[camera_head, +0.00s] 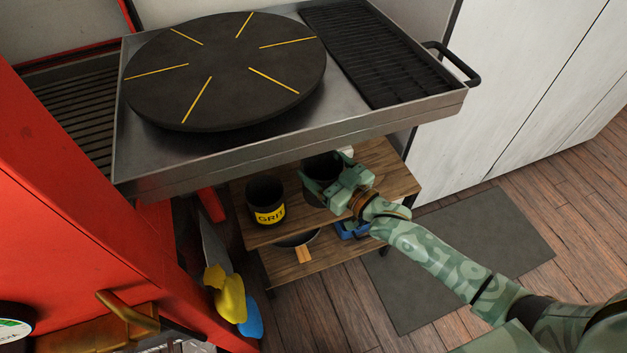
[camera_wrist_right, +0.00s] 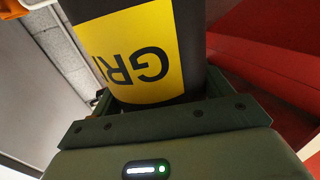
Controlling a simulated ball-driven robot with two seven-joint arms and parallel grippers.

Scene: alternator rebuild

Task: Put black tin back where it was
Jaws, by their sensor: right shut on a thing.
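My right gripper (camera_head: 326,188) is shut around a black tin (camera_head: 321,164) over the right part of the upper wooden shelf (camera_head: 284,232). The gripper and hand hide much of this tin in the head view. In the right wrist view, the held tin (camera_wrist_right: 137,50) fills the middle, with a yellow label reading "GRI", upside down in the picture. I cannot tell whether its base touches the shelf. A second black tin (camera_head: 266,200) with a yellow "GRIT" label stands upright on the shelf, left of my gripper. My left gripper is not in view.
A metal tray (camera_head: 290,142) with a round black plate (camera_head: 226,72) and a black grate (camera_head: 385,50) overhangs the shelf. A dark pan (camera_head: 296,240) and a blue object (camera_head: 352,230) are on the lower shelf. A red cabinet (camera_head: 80,215) stands left.

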